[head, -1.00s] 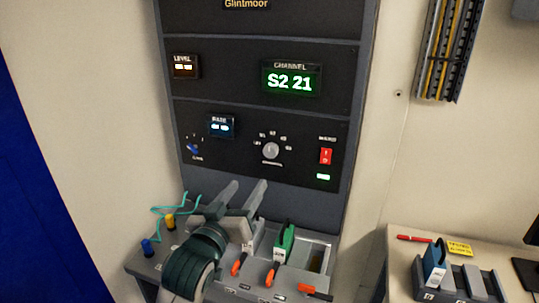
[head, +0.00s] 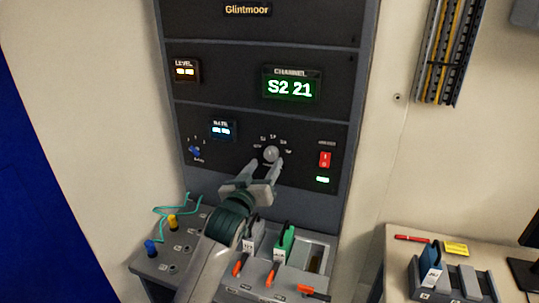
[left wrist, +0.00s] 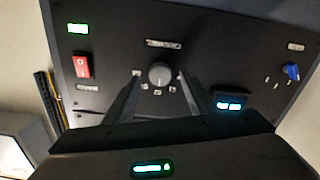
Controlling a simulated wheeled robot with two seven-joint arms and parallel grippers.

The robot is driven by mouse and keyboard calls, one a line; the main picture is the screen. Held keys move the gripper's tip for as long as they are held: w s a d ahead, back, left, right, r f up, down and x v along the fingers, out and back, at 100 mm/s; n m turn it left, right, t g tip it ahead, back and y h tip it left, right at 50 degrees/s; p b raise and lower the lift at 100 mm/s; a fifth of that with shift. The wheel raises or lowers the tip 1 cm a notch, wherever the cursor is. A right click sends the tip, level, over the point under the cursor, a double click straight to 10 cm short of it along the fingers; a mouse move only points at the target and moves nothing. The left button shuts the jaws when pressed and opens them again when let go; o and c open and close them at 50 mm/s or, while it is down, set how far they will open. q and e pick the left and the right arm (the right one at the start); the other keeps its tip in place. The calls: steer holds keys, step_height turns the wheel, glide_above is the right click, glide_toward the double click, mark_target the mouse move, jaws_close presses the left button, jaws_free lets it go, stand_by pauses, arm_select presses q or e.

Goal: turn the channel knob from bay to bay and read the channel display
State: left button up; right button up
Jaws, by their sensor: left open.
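The channel knob (head: 271,154) is a round grey dial with white position labels around it, on the rack's lower dark panel. It also shows in the left wrist view (left wrist: 160,74). My right gripper is out of view.
A small blue knob (head: 195,152) and the rate display (head: 223,130) are left of the channel knob. A red rocker switch (head: 325,160) is to its right. A side desk (head: 393,277) stands at the right.

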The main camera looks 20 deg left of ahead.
mark_target(270, 158)
arm_select(q)
steer(key=shift+w+d+p, duration=0.1)
steer(key=shift+w+p, duration=0.4)
steer(key=shift+w, duration=1.75)
steer(key=c, duration=1)
steer(key=shift+c, duration=0.2)
